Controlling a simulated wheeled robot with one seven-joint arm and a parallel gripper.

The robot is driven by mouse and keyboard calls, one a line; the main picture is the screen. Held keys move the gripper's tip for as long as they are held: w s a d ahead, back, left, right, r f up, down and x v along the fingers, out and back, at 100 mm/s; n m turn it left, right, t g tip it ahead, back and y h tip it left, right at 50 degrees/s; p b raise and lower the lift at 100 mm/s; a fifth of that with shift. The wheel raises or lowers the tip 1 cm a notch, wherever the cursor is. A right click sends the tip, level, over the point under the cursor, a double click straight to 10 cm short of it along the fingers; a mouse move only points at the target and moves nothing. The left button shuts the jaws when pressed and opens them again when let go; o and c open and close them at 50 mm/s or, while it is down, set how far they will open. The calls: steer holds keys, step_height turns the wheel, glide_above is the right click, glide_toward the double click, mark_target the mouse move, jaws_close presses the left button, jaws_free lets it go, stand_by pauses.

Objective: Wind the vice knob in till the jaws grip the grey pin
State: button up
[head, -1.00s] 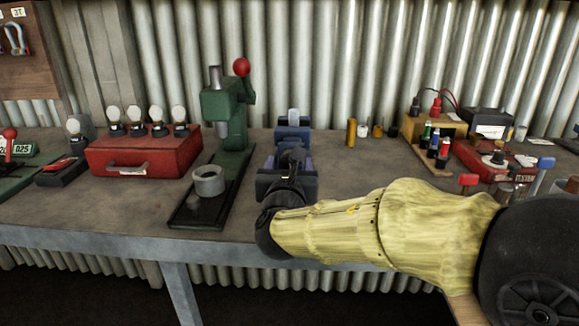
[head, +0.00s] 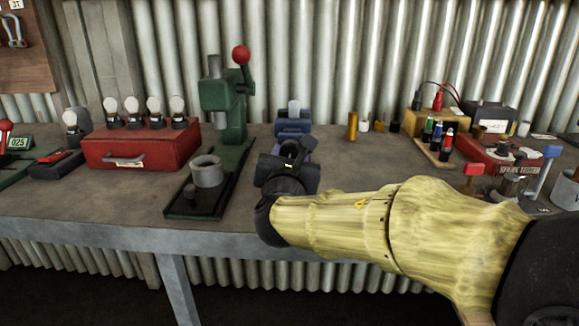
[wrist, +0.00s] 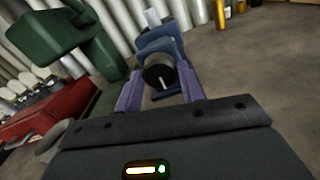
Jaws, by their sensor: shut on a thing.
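The blue vice (head: 293,126) stands on the bench, in front of the corrugated wall. The pale grey pin (head: 294,108) stands upright at its top; it also shows in the wrist view (wrist: 152,18). In the wrist view the round black knob (wrist: 158,71), with a white mark on its face, points toward me from the blue vice (wrist: 165,42). My gripper (wrist: 160,84) has its two purple fingers on either side of the knob and is shut on it. In the head view my gripper (head: 290,152) hides most of the knob. I cannot tell how close the jaws are to the pin.
A green press (head: 226,110) with a red ball handle stands left of the vice, a grey ring (head: 207,171) on its base. A red case (head: 140,147) is farther left. A brass cylinder (head: 352,126) and small pots stand right. Bare bench lies behind my forearm.

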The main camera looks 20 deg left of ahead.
steer(key=m+b, duration=0.2)
steer(key=b, duration=0.1)
steer(key=m+b, duration=0.1)
steer(key=b, duration=0.2)
steer(key=shift+f+m, duration=0.35)
steer(key=shift+m, duration=0.05)
steer(key=m+b, duration=0.2)
steer(key=shift+r+b, duration=0.1)
steer(key=shift+b, duration=0.3)
steer(key=shift+r+m+b, duration=0.15)
steer(key=shift+m+b, duration=0.35)
steer(key=o, duration=1)
steer(key=shift+r, duration=0.1)
steer(key=shift+c, duration=0.2)
steer(key=shift+s, duration=0.1)
